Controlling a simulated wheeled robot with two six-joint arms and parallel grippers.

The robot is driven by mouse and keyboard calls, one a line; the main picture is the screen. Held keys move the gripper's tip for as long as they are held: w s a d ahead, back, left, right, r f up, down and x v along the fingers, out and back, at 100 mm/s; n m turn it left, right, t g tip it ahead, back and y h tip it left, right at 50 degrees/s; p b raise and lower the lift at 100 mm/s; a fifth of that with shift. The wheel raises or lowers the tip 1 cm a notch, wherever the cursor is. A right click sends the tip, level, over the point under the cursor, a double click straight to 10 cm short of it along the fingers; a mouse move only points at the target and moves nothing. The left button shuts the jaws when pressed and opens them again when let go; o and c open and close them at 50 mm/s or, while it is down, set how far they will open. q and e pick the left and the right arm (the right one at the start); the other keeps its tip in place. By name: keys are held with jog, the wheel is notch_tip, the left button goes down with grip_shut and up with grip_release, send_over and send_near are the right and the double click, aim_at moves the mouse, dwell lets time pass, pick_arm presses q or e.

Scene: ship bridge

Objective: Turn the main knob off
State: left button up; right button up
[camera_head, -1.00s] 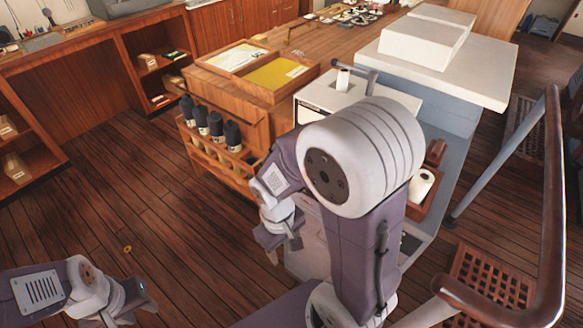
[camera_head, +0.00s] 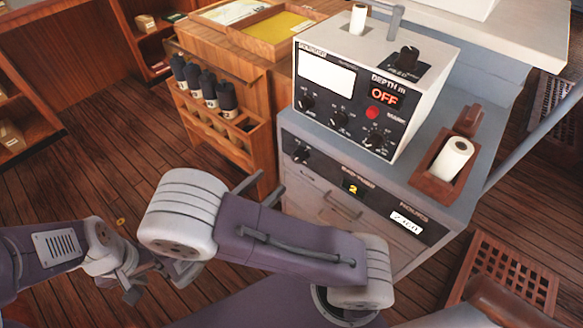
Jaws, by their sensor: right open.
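A grey depth sounder box (camera_head: 331,119) stands on a cabinet right of centre. Its front has a display reading "OFF" (camera_head: 384,96), a red button (camera_head: 373,113) and several black knobs, one at the lower right (camera_head: 375,137). A larger black knob (camera_head: 405,59) sits on its top. The cabinet's panel below has another black knob (camera_head: 301,154). I cannot tell which is the main knob. My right gripper (camera_head: 184,272) is partly hidden behind my arm joint at lower left, open and away from the knobs. My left gripper (camera_head: 132,284) is beside it; its opening is unclear.
A paper roll in a wooden holder (camera_head: 430,180) is right of the box. A wooden rack (camera_head: 223,129) with several dark bottles is to the left. A metal rail and a wooden grating (camera_head: 508,272) are at the right.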

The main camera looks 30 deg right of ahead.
aim_at(295, 160)
jog(key=x, duration=0.9)
jog(key=shift+d+b, duration=0.25)
jog(key=shift+b, duration=0.05)
grip_shut()
